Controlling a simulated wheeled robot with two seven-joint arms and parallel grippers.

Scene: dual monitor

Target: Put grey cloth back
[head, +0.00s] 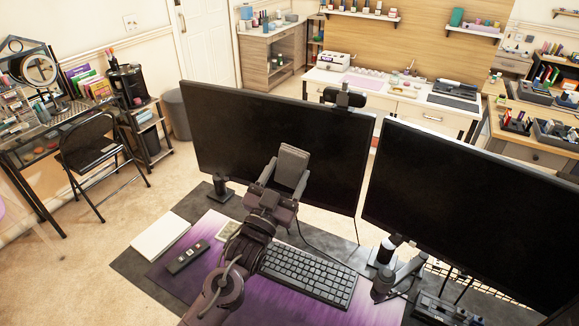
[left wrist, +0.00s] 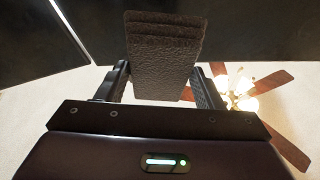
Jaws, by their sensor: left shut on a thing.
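The grey cloth (head: 291,166) is a small folded, rough-textured pad. My left gripper (head: 284,186) is shut on it and holds it up in front of the left monitor (head: 270,130). In the left wrist view the cloth (left wrist: 162,50) stands between the two fingers of the gripper (left wrist: 160,85), its layered folds at the far end. Whether the cloth touches the screen I cannot tell. My right gripper does not show in the head view.
The right monitor (head: 470,215) stands beside the left one. On the purple desk mat (head: 350,314) are a keyboard (head: 308,275) and a remote-like device (head: 187,256). A white book-like slab (head: 160,235) lies at the left. A webcam (head: 344,97) tops the left monitor.

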